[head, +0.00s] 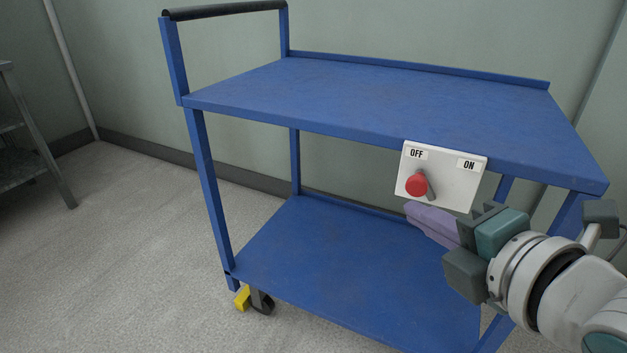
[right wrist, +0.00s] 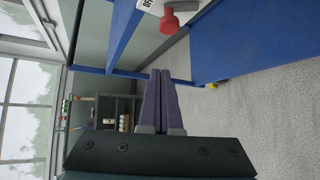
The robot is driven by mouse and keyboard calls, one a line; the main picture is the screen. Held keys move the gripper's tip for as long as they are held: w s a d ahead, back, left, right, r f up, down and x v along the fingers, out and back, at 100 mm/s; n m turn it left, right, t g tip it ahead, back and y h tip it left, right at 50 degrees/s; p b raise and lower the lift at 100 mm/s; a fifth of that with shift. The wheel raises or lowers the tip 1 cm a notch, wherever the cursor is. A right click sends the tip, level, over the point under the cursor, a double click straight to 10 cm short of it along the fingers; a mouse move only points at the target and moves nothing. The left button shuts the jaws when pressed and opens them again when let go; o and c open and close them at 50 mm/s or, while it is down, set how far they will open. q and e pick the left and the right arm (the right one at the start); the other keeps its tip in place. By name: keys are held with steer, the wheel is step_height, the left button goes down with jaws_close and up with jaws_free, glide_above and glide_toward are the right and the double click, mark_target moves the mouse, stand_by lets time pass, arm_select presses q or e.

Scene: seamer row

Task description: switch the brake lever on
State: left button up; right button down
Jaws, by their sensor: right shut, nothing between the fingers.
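The brake lever has a red knob (head: 416,184) on a short grey arm. It is mounted on a white plate (head: 445,178) marked OFF at the left and ON at the right, on the front edge of the cart's top shelf. The knob is on the OFF side. My right gripper (head: 408,214) is just below the plate, its purple fingers shut and empty, pointing left. In the right wrist view the shut fingers (right wrist: 160,74) are apart from the red knob (right wrist: 169,21), which shows at the top. My left gripper is not in view.
The blue cart (head: 350,95) has two bare shelves, a black handle bar (head: 225,10) and a caster with a yellow part (head: 242,298). A grey metal table (head: 25,170) stands at the far left. The wall is close behind the cart. Floor in front is clear.

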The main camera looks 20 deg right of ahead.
mark_target(423, 189)
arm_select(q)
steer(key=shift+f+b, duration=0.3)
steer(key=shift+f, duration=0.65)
arm_select(e)
steer(key=shift+w+f+n, duration=0.15)
steer(key=shift+f+n, duration=0.25)
steer(key=shift+f, duration=0.45)
steer(key=b+x, duration=0.5)
steer(key=x, duration=0.5)
arm_select(q)
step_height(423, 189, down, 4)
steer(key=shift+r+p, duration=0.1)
steer(key=shift+p, duration=0.55)
arm_select(e)
steer(key=s+d+r, duration=0.2)
steer(key=d, duration=0.1)
steer(key=shift+s, duration=0.2)
